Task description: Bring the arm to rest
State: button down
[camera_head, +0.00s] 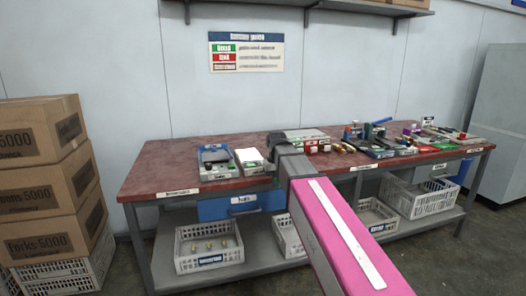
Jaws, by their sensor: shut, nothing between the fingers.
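My arm, with a long pink and grey link, reaches from the lower right up over the front edge of the worktable (160,165). My gripper (271,163) shows as a small dark shape at the far end of the arm, over the table's middle front. It is shut and holds nothing. The fingertips are too small to make out clearly. I cannot tell if it touches anything. A white block or box (250,158) sits just left of it. My arm hides part of the table front.
A blue-edged tray (219,174) lies left of the gripper. Many small tools and parts crowd the table's right half. White crates (208,262) stand on the lower shelf. Stacked cardboard boxes (45,190) stand at left, a grey cabinet (500,110) at right. The table's left end is clear.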

jog(key=s+d+f, duration=0.4)
jog(key=s+f, duration=0.1)
jog(key=f, duration=0.3)
jog(key=s+d+f+m, duration=0.1)
jog(key=s+d+f, duration=0.4)
jog(key=f, duration=0.4)
jog(key=s+d+f+m, duration=0.1)
jog(key=s+d+f, duration=0.3)
jog(key=s+f, duration=0.2)
notch_tip(320, 180, down, 2)
jog(key=shift+s+d+f, duration=0.2)
jog(key=shift+s+d, duration=0.1)
jog(key=shift+d, duration=0.1)
